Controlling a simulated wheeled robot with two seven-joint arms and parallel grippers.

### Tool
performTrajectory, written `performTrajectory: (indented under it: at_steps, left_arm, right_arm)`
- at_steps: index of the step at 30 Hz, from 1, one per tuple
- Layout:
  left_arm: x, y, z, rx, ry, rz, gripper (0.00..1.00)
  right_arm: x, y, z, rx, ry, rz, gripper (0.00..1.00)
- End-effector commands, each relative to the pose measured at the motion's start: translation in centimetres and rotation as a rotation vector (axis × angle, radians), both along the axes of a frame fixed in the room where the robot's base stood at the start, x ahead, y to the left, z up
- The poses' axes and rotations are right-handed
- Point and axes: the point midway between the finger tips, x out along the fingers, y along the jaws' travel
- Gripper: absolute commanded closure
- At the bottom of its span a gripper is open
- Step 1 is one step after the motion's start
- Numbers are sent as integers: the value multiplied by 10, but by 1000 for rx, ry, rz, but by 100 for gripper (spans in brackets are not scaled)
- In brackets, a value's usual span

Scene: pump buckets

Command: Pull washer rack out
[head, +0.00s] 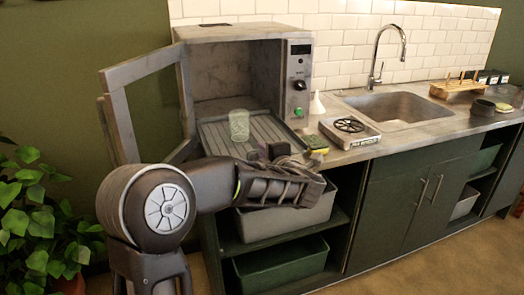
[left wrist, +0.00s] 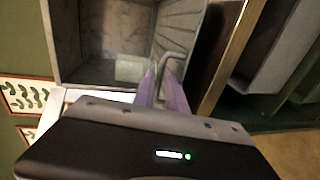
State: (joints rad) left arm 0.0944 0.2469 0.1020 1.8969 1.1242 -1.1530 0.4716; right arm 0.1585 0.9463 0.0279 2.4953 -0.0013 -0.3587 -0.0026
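The washer (head: 238,32) is a grey box on the counter at the left, with its framed door (head: 122,125) swung open to the left. The ribbed metal washer rack (head: 218,138) sticks partly out of its front; a clear glass (head: 239,125) stands upright on it. The glass also shows in the left wrist view (left wrist: 130,68). My left gripper (head: 276,152) is at the rack's front edge. In the left wrist view its purple fingers (left wrist: 163,92) are close together around the bent grey rack handle (left wrist: 177,60). My arm hides part of the rack's front. My right gripper is out of view.
A white funnel (head: 317,104), a sponge (head: 316,143) and a small device with a round black grate (head: 349,128) stand right of the rack. The sink (head: 398,108) is further right. Open shelves with a grey bin (head: 285,225) and a green bin (head: 282,268) lie below.

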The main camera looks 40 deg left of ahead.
Motion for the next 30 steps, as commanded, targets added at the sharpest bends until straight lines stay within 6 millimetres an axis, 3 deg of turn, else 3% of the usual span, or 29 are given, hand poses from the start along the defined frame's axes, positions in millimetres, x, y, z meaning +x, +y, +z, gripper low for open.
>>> performTrajectory:
  at_steps: [10, 30]
  left_arm:
    - [-29, -43, 10, 0, -1, -3, 83]
    - [-31, -47, 10, 6, 10, -8, 83]
  right_arm:
    - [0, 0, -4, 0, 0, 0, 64]
    - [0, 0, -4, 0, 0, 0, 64]
